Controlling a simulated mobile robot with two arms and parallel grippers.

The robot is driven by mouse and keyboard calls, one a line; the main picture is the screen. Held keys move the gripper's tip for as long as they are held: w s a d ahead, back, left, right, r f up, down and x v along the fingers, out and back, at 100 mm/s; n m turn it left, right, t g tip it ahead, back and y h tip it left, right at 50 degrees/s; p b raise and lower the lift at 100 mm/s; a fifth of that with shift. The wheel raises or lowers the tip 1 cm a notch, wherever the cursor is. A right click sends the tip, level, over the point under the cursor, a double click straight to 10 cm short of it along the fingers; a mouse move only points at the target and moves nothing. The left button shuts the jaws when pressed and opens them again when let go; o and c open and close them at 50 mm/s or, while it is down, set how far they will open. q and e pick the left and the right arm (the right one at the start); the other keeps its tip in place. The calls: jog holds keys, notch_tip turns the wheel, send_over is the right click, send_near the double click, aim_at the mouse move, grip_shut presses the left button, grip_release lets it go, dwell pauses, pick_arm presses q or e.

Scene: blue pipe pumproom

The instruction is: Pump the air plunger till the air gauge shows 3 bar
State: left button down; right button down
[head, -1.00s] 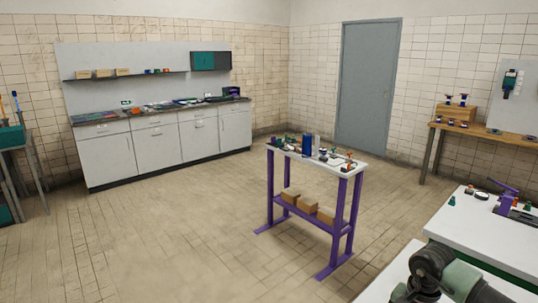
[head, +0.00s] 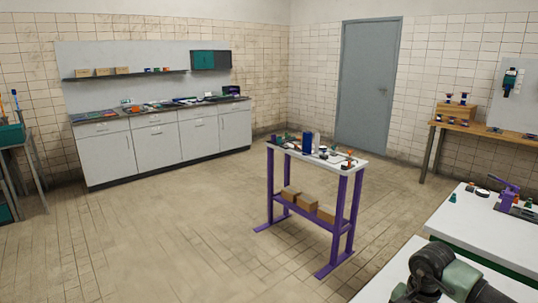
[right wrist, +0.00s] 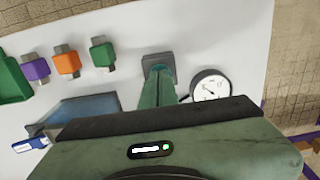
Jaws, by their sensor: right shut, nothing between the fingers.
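In the right wrist view, a round white air gauge (right wrist: 211,87) with a dark rim lies on a white surface. Its thin needle shows, but the numbers are too small to read. My right gripper (right wrist: 157,76) is shut and empty, its green fingers reaching forward just left of the gauge. A dark grey square piece (right wrist: 160,60) shows at the fingertips. I cannot tell whether it is part of the air plunger or whether the fingers touch it. The plunger is not clearly seen. My left gripper is not in view.
In the right wrist view, orange (right wrist: 66,62), purple and green pieces and a blue-grey panel (right wrist: 85,110) lie to the left. In the head view, a purple-legged table (head: 350,164) stands mid-room. A white bench (head: 480,235) with a purple lever device (head: 508,193) is at right.

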jog(key=shift+s+f, duration=0.1)
jog(key=shift+f, duration=0.05)
dwell(0.3)
notch_tip(320, 180, up, 8)
jog(key=p, duration=0.4)
dwell(0.3)
